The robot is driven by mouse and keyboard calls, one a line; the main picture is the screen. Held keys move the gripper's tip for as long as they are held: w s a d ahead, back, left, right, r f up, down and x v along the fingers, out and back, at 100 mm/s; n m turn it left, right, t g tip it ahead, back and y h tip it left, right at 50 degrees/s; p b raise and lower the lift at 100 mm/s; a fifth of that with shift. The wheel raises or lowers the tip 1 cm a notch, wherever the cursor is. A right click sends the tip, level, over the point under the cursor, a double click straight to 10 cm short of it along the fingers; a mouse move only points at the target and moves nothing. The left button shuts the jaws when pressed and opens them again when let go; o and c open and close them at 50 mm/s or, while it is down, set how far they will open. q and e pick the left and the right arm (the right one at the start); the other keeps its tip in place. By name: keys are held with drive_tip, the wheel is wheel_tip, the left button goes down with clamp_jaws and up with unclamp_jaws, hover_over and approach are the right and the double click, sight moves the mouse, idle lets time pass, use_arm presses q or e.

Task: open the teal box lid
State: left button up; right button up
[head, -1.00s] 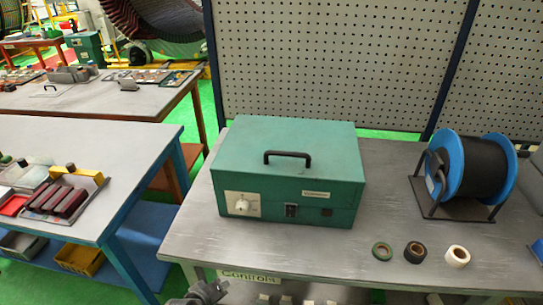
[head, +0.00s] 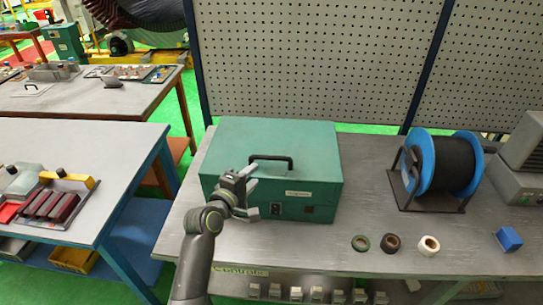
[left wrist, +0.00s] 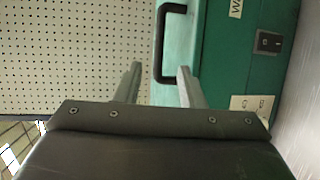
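The teal box (head: 318,204) stands on the grey workbench with its lid (head: 306,140) closed. A black handle (head: 272,160) is on top of the lid. My left gripper (head: 252,194) is at the box's front left and hides the dial there. In the left wrist view, the two fingers of my left gripper (left wrist: 158,84) are spread apart and empty. The handle (left wrist: 164,45) shows ahead of and between them, with the box front (left wrist: 222,65) to the right. I cannot tell whether the fingers touch the box. My right gripper is not in view.
A blue cable spool (head: 432,163) stands right of the box. A pegboard (head: 310,60) rises behind the bench.

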sight(272, 158)
use_arm(q)
drive_tip(key=p+x, duration=0.1)
drive_tip(key=x, duration=1.1)
drive_tip(key=shift+p, duration=0.4)
drive_tip(key=shift+c, duration=0.8)
clamp_jaws()
